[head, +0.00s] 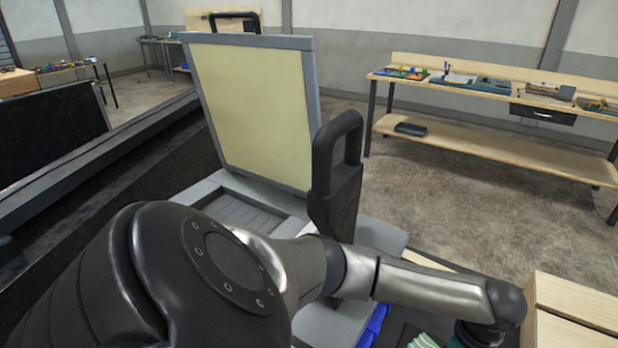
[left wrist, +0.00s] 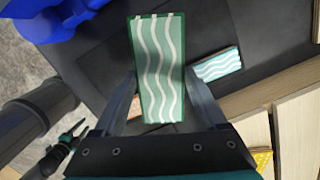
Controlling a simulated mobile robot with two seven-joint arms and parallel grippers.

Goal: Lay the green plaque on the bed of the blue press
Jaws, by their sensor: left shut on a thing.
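The green plaque (left wrist: 158,60), with white wavy lines and a darker green edge, is held between the two fingers of my left gripper (left wrist: 158,85) in the left wrist view. It is above a dark surface. A blue part (left wrist: 40,22), perhaps of the blue press, shows at the top left of that view; its bed cannot be made out. Blue also shows at the bottom of the head view (head: 373,327), partly behind my arm. A pale green striped piece (head: 422,341) is cut off at the bottom edge there; I cannot tell which plaque it is. My right gripper is not in view.
A second, teal wavy plaque (left wrist: 218,64) lies on the dark surface. Wooden boxes (head: 575,305) stand at the right, with a yellow patterned piece (left wrist: 263,160) nearby. A grey frame with a raised pale yellow panel (head: 250,110) and a black handle (head: 338,170) stands ahead.

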